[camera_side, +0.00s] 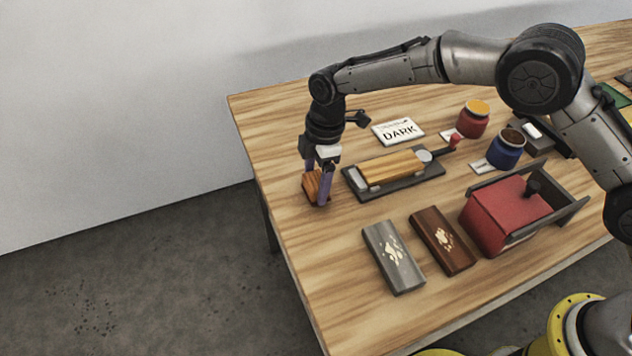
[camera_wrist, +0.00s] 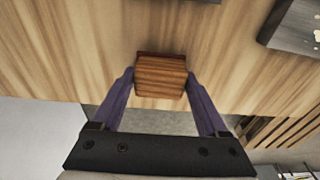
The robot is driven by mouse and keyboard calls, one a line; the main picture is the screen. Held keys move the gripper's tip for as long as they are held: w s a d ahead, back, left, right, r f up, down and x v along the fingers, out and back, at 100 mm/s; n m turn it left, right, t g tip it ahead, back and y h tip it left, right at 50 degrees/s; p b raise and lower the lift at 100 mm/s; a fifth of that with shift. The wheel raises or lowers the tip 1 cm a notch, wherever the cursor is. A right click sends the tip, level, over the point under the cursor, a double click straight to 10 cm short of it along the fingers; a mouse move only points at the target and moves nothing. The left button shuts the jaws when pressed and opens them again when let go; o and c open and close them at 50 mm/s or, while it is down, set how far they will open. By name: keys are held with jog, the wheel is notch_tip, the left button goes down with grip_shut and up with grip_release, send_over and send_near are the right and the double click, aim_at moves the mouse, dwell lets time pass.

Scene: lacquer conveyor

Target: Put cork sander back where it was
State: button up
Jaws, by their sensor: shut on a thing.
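A small brown block with a wood-like grain, seemingly the cork sander (camera_side: 312,183), is between the purple fingers of my gripper (camera_side: 320,190) at the table's left edge. My gripper points down and is shut on it. In the wrist view the sander (camera_wrist: 161,78) sits between the two fingertips (camera_wrist: 160,80), one on each side. It is at or just above the table top; I cannot tell whether it touches the wood. Its underside is hidden.
Right of my gripper is a dark tray (camera_side: 431,186) with a wooden block (camera_side: 391,167) and a red-knobbed lever. The front-left table is clear.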

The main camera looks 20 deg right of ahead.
jog(key=shift+f, duration=0.45)
jog(key=shift+f, duration=0.15)
jog(key=o, duration=1.2)
